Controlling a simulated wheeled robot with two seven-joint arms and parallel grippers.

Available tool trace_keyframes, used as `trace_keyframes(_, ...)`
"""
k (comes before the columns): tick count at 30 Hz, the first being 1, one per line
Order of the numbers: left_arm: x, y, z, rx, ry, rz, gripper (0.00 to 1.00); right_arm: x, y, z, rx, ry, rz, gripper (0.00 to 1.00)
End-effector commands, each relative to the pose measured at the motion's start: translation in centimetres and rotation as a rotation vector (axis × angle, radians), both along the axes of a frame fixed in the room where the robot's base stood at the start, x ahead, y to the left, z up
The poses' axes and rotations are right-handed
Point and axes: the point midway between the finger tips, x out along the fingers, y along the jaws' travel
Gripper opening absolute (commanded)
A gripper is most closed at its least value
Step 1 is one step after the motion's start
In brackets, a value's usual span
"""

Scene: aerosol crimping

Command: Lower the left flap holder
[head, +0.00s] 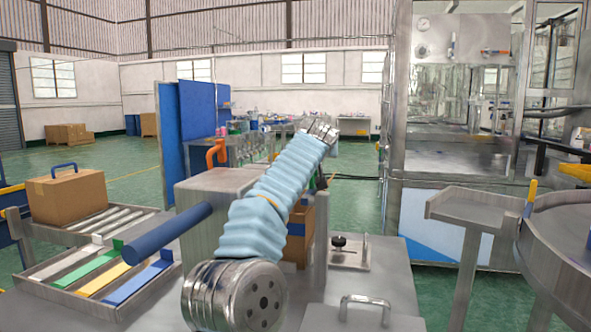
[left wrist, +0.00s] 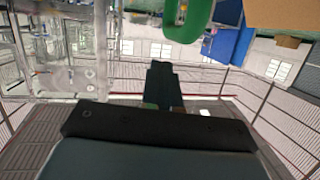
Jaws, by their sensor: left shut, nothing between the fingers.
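My arm with a light blue sleeve rises across the middle of the head view, and its metal wrist end (head: 320,129) is over the packing station; its fingers cannot be made out there. In the left wrist view my left gripper (left wrist: 163,68) is dark, with its fingers together and nothing between them. A green curved part (left wrist: 186,20) shows beyond the fingertips at the top. An orange bent handle (head: 216,152) stands above the grey metal housing (head: 205,195), left of my sleeve. I cannot tell which part is the left flap holder; my arm hides much of the station.
A brown carton (head: 300,238) is partly hidden behind my arm. Another carton (head: 68,196) sits on the rollers at left, near coloured strips (head: 100,275). A blue cylinder (head: 168,234) sticks out left of my arm. A metal table (head: 470,208) stands at right.

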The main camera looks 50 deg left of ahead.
Motion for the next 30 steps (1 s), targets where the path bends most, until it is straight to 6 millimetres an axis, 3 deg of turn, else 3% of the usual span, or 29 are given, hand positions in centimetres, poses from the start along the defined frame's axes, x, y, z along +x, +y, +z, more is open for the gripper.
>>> trace_keyframes(10, -0.8, -0.9, 0.1, 0.001, -0.002, -0.003, 0.0, 0.0, 0.0, -0.8, -0.001, 0.001, -0.001, 0.43)
trace_keyframes(24, -8.4, -7.5, 2.7, 0.0, -0.003, -0.004, 0.0, 0.0, -0.2, -4.5, -0.005, -0.001, -0.007, 0.43)
trace_keyframes(30, -9.8, -8.8, 3.4, 0.0, -0.001, -0.001, 0.0, 0.0, -0.2, -4.8, -0.006, -0.002, -0.009, 0.43)
